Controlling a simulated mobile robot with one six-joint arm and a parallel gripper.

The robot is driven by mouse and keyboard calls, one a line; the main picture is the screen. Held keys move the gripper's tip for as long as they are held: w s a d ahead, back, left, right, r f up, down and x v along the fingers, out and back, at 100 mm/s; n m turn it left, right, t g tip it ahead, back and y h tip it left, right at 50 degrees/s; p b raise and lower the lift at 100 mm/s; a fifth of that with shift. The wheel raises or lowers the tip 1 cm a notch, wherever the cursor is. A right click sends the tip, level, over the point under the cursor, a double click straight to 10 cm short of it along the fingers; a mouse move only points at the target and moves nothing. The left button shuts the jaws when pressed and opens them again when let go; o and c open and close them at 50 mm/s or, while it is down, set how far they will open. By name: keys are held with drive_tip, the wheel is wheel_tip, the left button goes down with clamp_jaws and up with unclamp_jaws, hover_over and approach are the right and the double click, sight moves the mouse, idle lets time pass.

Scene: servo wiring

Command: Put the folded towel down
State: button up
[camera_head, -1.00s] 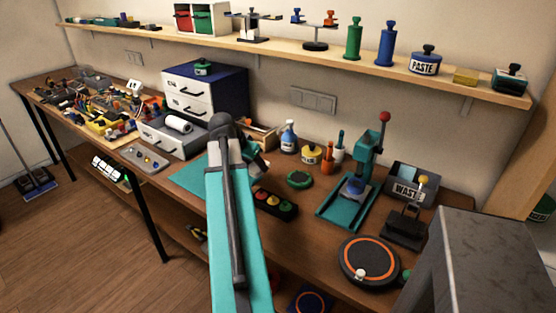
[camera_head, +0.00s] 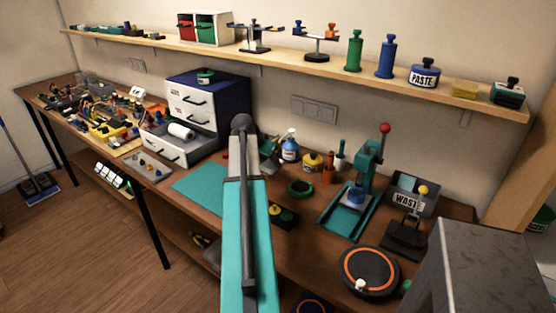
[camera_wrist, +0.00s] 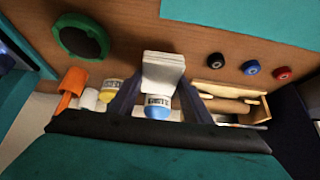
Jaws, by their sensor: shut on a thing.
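In the wrist view my gripper (camera_wrist: 160,98) is shut on the folded towel (camera_wrist: 163,70), a white, layered, block-like bundle between the two dark fingers. The towel is over the brown bench top; I cannot tell whether it touches the wood. In the head view my arm hides the gripper and the towel. A teal mat (camera_head: 205,187) lies flat on the bench to the left of my arm, and its edge shows at the top of the wrist view (camera_wrist: 245,18).
Near the towel are a green round dish (camera_wrist: 80,38), a yellow jar (camera_wrist: 110,92), a blue-topped bottle (camera_wrist: 158,108) and a wooden tray (camera_wrist: 228,100). Three small round knobs (camera_wrist: 250,67) lie right of the towel. A teal press (camera_head: 365,180) stands farther right.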

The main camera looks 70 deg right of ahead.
drive_tip(key=d, duration=0.2)
drive_tip(key=d+p, duration=0.1)
drive_tip(key=d, duration=0.3)
drive_tip(key=shift+s+d+f, duration=0.1)
drive_tip(key=shift+s+f, duration=0.2)
drive_tip(key=shift+s, duration=0.05)
drive_tip(key=shift+f, duration=0.15)
drive_tip(key=shift+f+p, duration=0.8)
drive_tip(key=shift+f, duration=0.8)
drive_tip(key=shift+f, duration=0.2)
drive_tip(key=o, duration=1)
drive_tip(key=shift+o, duration=0.2)
drive_tip(key=shift+r, duration=0.1)
